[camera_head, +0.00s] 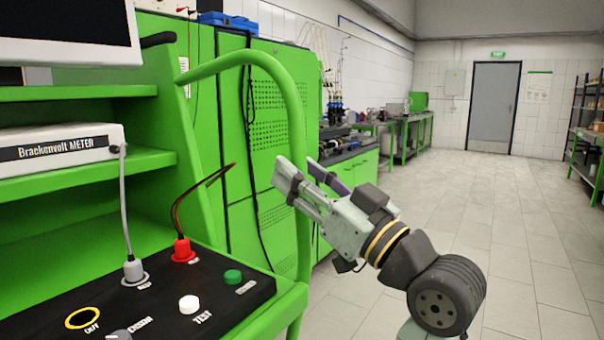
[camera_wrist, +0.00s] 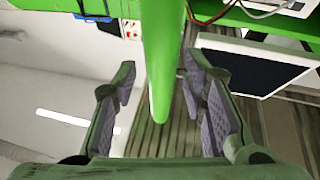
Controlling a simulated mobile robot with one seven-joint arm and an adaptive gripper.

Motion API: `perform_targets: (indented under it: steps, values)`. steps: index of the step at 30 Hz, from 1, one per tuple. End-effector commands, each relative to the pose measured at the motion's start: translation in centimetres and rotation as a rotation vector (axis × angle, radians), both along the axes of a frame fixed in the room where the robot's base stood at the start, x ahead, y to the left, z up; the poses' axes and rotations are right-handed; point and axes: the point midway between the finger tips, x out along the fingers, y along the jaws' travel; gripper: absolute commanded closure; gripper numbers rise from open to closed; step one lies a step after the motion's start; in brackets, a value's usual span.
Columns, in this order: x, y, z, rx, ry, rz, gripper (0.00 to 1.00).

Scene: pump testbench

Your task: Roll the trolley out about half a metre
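The trolley is a green frame with shelves (camera_head: 60,184). Its bent green tube handle (camera_head: 297,115) rises at its right side. My gripper (camera_head: 302,172) is at the upright part of this handle, fingers pointing up and left. In the wrist view the handle tube (camera_wrist: 160,60) runs between the two open fingers, with visible gaps on both sides. The fingers do not appear to touch it. Part of the handle is hidden behind my gripper in the head view.
The trolley carries a Brackenvolt meter (camera_head: 62,148), a screen (camera_head: 70,32) and a black control panel (camera_head: 150,300) with plugged cables. Tall green cabinets (camera_head: 262,120) stand behind the handle. The tiled floor (camera_head: 500,230) to the right is clear towards a grey door (camera_head: 493,108).

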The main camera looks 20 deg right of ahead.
Motion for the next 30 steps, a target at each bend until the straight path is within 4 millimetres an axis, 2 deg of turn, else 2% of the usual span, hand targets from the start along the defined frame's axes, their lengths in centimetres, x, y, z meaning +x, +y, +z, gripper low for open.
perform_targets:
  steps: [5,12,16,22,30]
  values:
    - [-2.2,-1.1,-1.0,0.001,-0.001,-0.005,0.61]
    - [-6.4,-3.2,-2.9,0.002,0.0,-0.006,0.61]
    - [-8.2,-3.9,-3.7,0.0,-0.001,-0.004,0.61]
    - [-9.6,-4.6,-4.4,0.0,0.0,-0.003,0.61]
    - [-9.9,-4.6,-4.5,0.0,0.0,-0.001,0.61]
